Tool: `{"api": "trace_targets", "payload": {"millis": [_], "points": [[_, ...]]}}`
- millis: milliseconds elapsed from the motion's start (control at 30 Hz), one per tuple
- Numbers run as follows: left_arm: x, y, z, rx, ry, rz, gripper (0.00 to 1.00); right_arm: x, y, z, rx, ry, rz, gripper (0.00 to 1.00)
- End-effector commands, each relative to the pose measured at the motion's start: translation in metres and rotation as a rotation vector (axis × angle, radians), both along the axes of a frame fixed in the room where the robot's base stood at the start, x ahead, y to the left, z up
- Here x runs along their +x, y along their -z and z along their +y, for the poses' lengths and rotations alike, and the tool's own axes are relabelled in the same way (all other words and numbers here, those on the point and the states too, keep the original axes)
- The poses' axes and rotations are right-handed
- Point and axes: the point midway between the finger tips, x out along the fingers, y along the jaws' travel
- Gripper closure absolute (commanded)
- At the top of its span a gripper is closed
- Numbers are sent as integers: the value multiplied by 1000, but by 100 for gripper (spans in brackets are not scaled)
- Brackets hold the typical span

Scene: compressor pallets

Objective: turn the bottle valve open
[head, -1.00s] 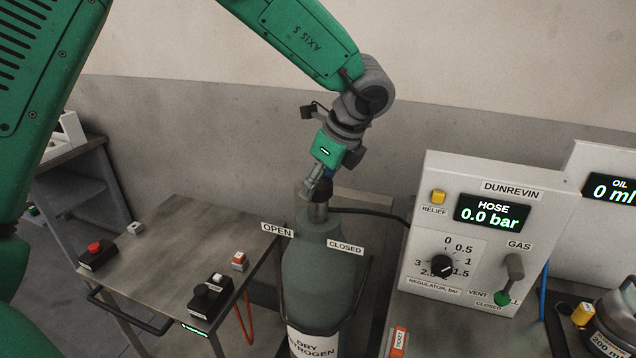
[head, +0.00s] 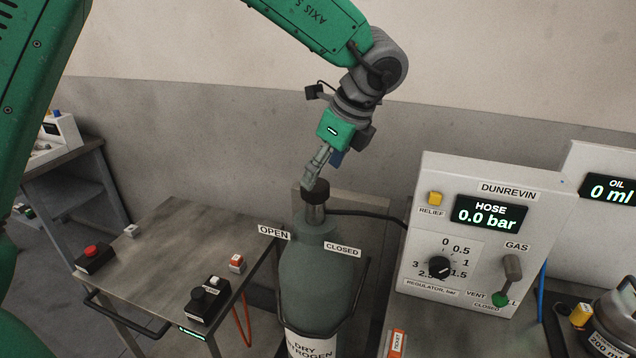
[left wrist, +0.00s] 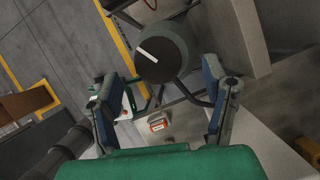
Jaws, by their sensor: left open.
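The grey-green gas bottle (head: 318,275) stands upright, labelled DRY NITROGEN. Its dark valve knob (head: 315,191) sits on top of the neck, with OPEN (head: 275,232) and CLOSED (head: 342,249) tags at left and right. In the left wrist view the round black knob (left wrist: 156,52) carries a white pointer line and lies beyond the fingers, near the top. My left gripper (head: 313,176) is open and empty, just above the knob and apart from it as far as I can tell. Its two blue-padded fingers also show in the left wrist view (left wrist: 166,100). My right gripper is not in view.
A white gas panel (head: 478,235) stands right of the bottle, its hose display at 0.0 bar. A metal table (head: 170,250) with button boxes stands at left. A black hose (head: 370,214) runs from the bottle neck to the panel. A wall is behind.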

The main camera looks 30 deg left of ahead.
Motion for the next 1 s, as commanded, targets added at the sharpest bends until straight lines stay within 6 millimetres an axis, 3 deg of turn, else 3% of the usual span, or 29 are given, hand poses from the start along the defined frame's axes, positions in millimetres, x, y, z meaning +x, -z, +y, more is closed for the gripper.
{"api": "trace_targets", "payload": {"millis": [200,400,1000], "points": [[1,-42,-18,-2,1,-1,32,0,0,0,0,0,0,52],[2,-64,-28,-1,1,1,32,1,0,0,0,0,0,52],[2,-68,-29,-1,0,2,32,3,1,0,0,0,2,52]]}}
